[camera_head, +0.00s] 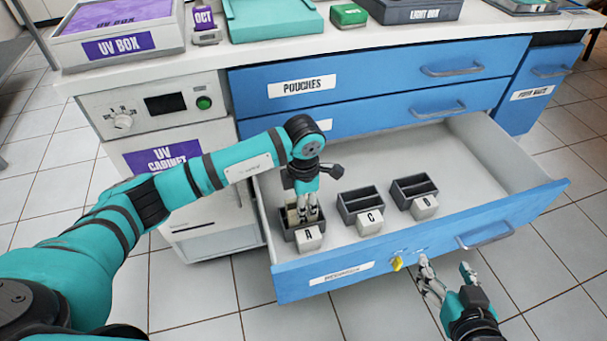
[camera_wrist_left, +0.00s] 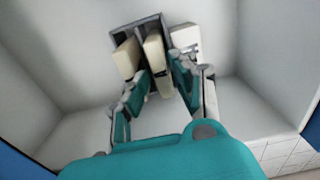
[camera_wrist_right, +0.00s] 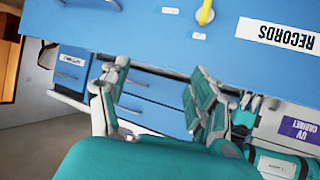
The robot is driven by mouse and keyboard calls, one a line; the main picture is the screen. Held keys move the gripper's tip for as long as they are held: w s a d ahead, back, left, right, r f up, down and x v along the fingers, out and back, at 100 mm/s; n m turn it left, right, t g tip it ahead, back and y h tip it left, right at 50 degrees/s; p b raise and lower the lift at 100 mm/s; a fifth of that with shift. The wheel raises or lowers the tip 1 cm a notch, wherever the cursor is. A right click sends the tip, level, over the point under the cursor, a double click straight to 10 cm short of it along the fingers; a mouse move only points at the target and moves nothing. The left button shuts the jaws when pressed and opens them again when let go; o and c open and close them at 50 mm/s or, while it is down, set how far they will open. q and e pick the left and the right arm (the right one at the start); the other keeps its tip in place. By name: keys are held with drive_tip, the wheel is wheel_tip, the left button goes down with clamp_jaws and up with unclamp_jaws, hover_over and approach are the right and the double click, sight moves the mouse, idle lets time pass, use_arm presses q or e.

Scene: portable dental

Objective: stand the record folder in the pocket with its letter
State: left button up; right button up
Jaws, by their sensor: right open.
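The record folder (camera_wrist_left: 157,66) is a cream slab between the fingers of my left gripper (camera_wrist_left: 163,80), which look closed on its sides. A second cream folder (camera_wrist_left: 126,58) stands beside it in the same dark pocket. In the head view my left gripper (camera_head: 306,212) points down into pocket A (camera_head: 289,235), at the left of the open drawer. The fingers hide much of the folder, and its letter is not visible. Pocket C (camera_head: 348,210) and pocket D (camera_head: 402,198) look empty. My right gripper (camera_head: 447,280) is open and empty outside the drawer front.
The open blue drawer (camera_head: 520,222) has free floor right of and behind the pockets. Closed drawers (camera_head: 380,80) and the counter (camera_head: 400,32) stand behind.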

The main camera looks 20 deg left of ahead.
use_arm(q)
wheel_tip(320, 180, up, 12)
drive_tip(key=p, duration=0.2)
use_arm(e)
drive_tip(key=s+d+f+g+h, duration=0.1)
drive_tip(key=s+d+f+g, duration=0.3)
drive_tip(key=s+f+g, duration=0.3)
drive_tip(key=s, duration=0.4)
drive_tip(key=shift+h, duration=0.4)
